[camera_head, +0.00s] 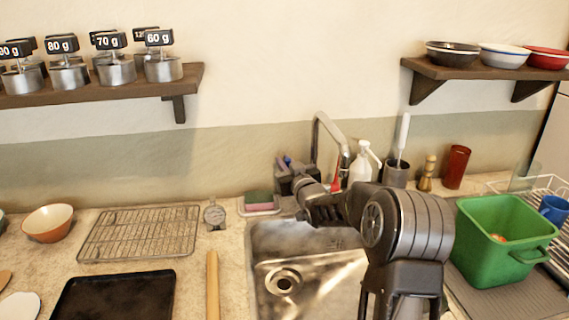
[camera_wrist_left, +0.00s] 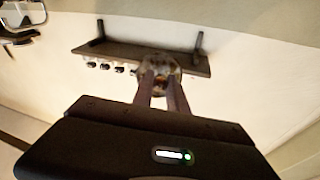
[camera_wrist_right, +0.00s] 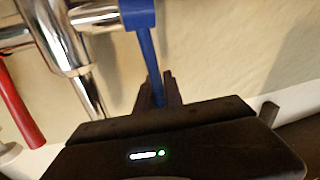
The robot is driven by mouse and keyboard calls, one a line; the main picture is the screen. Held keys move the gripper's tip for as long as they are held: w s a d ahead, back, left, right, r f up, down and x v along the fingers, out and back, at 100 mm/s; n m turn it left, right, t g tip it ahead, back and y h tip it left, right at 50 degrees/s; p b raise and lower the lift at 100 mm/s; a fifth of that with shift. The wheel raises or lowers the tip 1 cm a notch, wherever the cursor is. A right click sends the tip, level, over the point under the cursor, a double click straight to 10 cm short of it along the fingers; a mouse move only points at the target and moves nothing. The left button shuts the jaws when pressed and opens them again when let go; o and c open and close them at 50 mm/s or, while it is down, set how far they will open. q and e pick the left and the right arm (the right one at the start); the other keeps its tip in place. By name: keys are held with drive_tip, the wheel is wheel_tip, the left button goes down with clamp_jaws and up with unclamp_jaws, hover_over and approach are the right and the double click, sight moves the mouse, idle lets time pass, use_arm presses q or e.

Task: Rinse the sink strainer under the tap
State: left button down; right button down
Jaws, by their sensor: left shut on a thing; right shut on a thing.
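In the left wrist view my left gripper (camera_wrist_left: 161,84) is shut on a small round mottled thing, apparently the sink strainer (camera_wrist_left: 160,63), whose detail is blurred. This gripper does not clearly show in the head view. In the right wrist view my right gripper (camera_wrist_right: 155,88) is shut on the blue handle (camera_wrist_right: 146,50) of the tap (camera_wrist_right: 62,35). A red handle (camera_wrist_right: 18,110) hangs to its left. In the head view the tap (camera_head: 331,131) arches behind the steel sink (camera_head: 327,285); my right arm hides the blue handle and part of the basin. I cannot see any water running.
A green bin (camera_head: 490,240) stands right of the sink, beside a wire dish rack (camera_head: 548,185). A soap bottle (camera_head: 361,166) and brush holder (camera_head: 396,174) stand behind my right arm. A wooden rolling pin (camera_head: 212,285), wire rack (camera_head: 138,233) and dark tray (camera_head: 115,297) lie left.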

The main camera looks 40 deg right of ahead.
idle(0.7)
use_arm(q)
drive_tip(key=shift+f+b, duration=0.3)
use_arm(e)
drive_tip(key=t+b, duration=0.1)
drive_tip(key=b, duration=0.3)
drive_tip(key=s+b, duration=0.1)
drive_tip(key=b, duration=0.4)
drive_tip(key=shift+s+a+f+t+h, duration=0.15)
drive_tip(key=shift+a+f+t+h, duration=0.15)
drive_tip(key=shift+a+t, duration=0.1)
drive_tip(key=shift+s+r+b, duration=0.1)
drive_tip(key=shift+r+b, duration=0.25)
use_arm(q)
wheel_tip(320, 180, down, 9)
drive_tip(key=shift+s+f, duration=0.2)
use_arm(e)
drive_tip(key=shift+r, duration=0.1)
use_arm(q)
drive_tip(key=shift+a, duration=0.1)
use_arm(e)
drive_tip(key=c, duration=1.5)
unclamp_jaws()
